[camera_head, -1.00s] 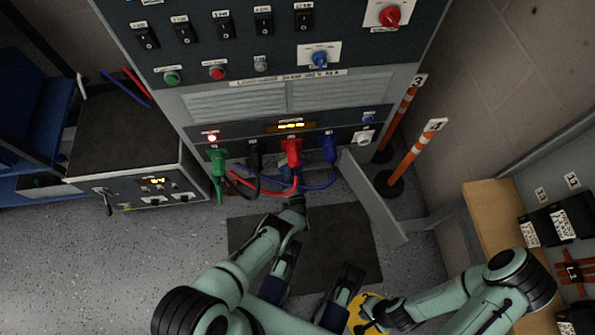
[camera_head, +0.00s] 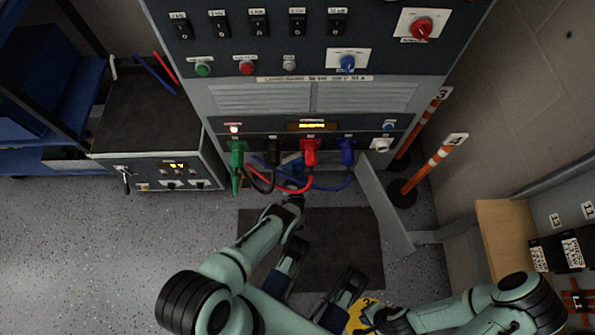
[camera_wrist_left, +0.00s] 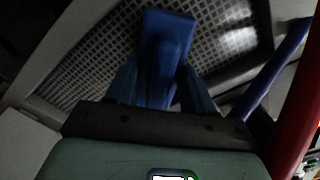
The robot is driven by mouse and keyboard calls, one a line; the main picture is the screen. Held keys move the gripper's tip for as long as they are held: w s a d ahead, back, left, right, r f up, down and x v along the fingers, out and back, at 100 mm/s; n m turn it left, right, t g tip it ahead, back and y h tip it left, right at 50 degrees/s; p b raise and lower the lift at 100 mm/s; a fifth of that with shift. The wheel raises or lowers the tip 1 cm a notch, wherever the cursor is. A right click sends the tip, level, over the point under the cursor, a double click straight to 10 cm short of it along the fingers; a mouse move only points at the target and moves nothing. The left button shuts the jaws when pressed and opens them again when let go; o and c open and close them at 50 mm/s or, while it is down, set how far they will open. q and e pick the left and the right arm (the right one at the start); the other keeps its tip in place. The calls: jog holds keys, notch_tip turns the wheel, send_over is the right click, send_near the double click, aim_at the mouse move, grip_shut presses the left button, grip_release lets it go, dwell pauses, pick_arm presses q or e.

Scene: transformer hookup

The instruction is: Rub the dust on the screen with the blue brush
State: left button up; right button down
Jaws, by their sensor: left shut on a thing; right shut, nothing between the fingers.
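The blue brush (camera_wrist_left: 165,55) is held upright between the fingers of my left gripper (camera_wrist_left: 165,95) in the left wrist view. In the head view my left gripper (camera_head: 292,182) is low at the cabinet front, behind the hanging cables, with a bit of blue at its tip. The mesh screen (camera_wrist_left: 85,75) lies behind the brush in the wrist view. A pale patch shows on its right part; I cannot tell whether it is dust or light. Whether the bristles touch the mesh is hidden. My right gripper (camera_head: 368,318) is shut and empty at the bottom of the head view.
Green (camera_head: 237,160), red (camera_head: 310,152) and blue (camera_head: 347,150) plugs with looping cables hang just above my left gripper. An open panel door (camera_head: 385,205) stands to the right. Orange posts (camera_head: 437,160) stand beyond it. A dark mat (camera_head: 340,240) covers the floor in front.

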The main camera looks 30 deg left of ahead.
pick_arm(q)
jog(key=w+d+b, duration=0.5)
jog(key=w+d, duration=0.2)
jog(key=d, duration=0.5)
jog(key=shift+w+d+r+b, duration=0.15)
jog(key=shift+w+r+b, duration=0.1)
jog(key=shift+r+b, duration=0.15)
dwell(0.8)
jog(key=shift+f, duration=0.1)
jog(key=shift+s+a+p, duration=0.85)
jog(key=shift+s+a, duration=0.35)
jog(key=shift+a, duration=0.9)
jog(key=shift+s+a+p, duration=0.8)
jog(key=shift+s+a, duration=0.4)
jog(key=shift+a, duration=0.85)
jog(key=shift+s+a+p, duration=0.85)
jog(key=shift+s+a, duration=0.35)
jog(key=shift+a, duration=0.9)
